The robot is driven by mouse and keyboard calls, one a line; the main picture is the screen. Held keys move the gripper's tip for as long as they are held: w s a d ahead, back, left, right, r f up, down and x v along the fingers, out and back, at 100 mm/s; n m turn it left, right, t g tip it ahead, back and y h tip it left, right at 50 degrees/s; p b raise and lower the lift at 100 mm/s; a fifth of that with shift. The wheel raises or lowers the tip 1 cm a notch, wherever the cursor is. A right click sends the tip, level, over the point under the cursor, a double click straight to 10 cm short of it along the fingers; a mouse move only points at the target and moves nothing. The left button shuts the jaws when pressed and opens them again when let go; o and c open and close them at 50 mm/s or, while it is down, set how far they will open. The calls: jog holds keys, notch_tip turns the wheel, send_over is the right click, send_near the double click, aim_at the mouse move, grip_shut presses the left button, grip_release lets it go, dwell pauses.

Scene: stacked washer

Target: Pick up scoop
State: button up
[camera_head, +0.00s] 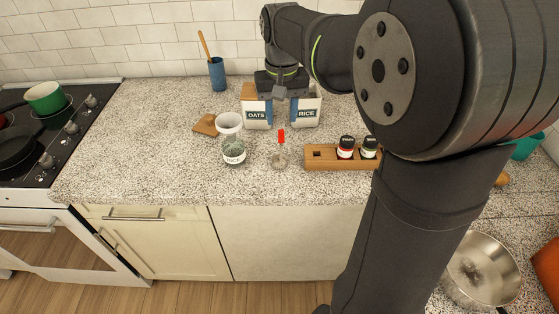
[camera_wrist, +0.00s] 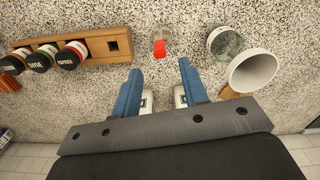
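The scoop shows as a red handle (camera_head: 281,137) standing up over a small clear bowl part (camera_head: 279,159) on the speckled counter. In the wrist view the red handle (camera_wrist: 159,48) points toward me, with the clear part (camera_wrist: 162,33) just beyond it. My gripper (camera_head: 281,115) is open and empty, behind and above the scoop in the head view. In the wrist view its two blue fingers (camera_wrist: 160,68) are spread, and the handle lies just past the gap between their tips. No contact with the scoop is visible.
A labelled glass jar (camera_head: 234,152) and white cup (camera_head: 229,122) stand left of the scoop. A wooden spice rack (camera_head: 340,158) stands to its right. Oats (camera_head: 256,116) and rice (camera_head: 307,116) containers are behind, close to my fingers. The front counter is clear.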

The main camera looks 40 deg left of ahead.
jog(key=shift+s+f, duration=0.1)
jog(key=shift+f, duration=2.65)
grip_shut()
